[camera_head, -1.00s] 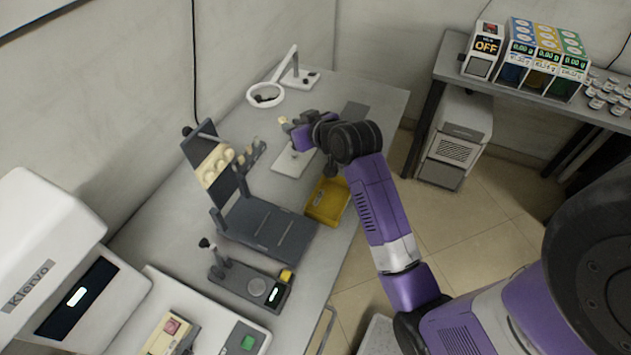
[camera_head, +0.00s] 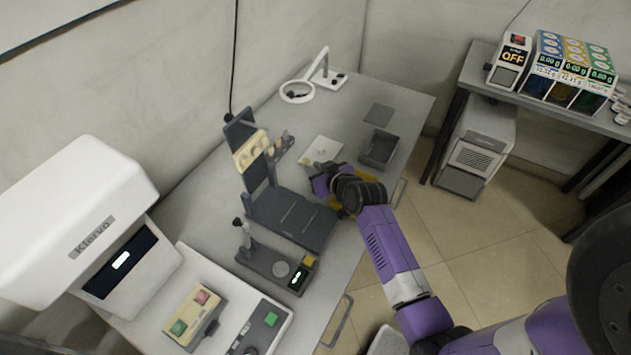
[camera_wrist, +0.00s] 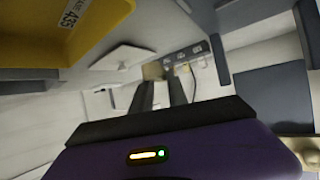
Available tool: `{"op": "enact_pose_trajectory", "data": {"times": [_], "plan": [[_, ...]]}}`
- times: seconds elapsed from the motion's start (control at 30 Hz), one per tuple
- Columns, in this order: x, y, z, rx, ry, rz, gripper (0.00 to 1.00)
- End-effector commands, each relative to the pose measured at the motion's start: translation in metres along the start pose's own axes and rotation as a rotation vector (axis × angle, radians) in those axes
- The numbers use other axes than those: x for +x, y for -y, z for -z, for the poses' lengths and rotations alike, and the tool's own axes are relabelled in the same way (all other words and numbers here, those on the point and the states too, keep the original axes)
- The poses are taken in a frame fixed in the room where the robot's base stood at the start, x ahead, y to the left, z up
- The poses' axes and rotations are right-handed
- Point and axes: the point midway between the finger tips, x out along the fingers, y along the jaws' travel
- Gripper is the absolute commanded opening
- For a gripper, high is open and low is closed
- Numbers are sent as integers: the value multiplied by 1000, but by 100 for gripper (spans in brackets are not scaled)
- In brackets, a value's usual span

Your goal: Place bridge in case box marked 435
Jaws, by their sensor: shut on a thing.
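My gripper (camera_wrist: 160,92) is shut on a small beige block, the bridge (camera_wrist: 153,71), held between its fingertips. In the head view my gripper (camera_head: 312,172) is over the bench, by the near end of a white plate. The yellow case box (camera_wrist: 40,35) fills the upper left of the wrist view, with a label reading 435. In the head view my arm and gripper hide most of this yellow box (camera_head: 337,173). The bridge is beside the box in the wrist view, not inside it.
A dark stand with a tray (camera_head: 295,218) is just left of my gripper. A grey bin (camera_head: 380,149) is behind it. A small scale-like device (camera_head: 278,268), a white machine (camera_head: 80,230) and a ring lamp (camera_head: 297,92) also stand on the bench.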

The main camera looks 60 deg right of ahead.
Motion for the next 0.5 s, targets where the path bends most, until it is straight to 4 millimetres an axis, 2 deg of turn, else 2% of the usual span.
{"op": "enact_pose_trajectory", "data": {"times": [0.07,0.27,0.5], "plan": [[6,0,-12,1,2,0,0],[14,0,-24,-1,-1,1,0],[29,0,-51,-1,0,1,0]]}}
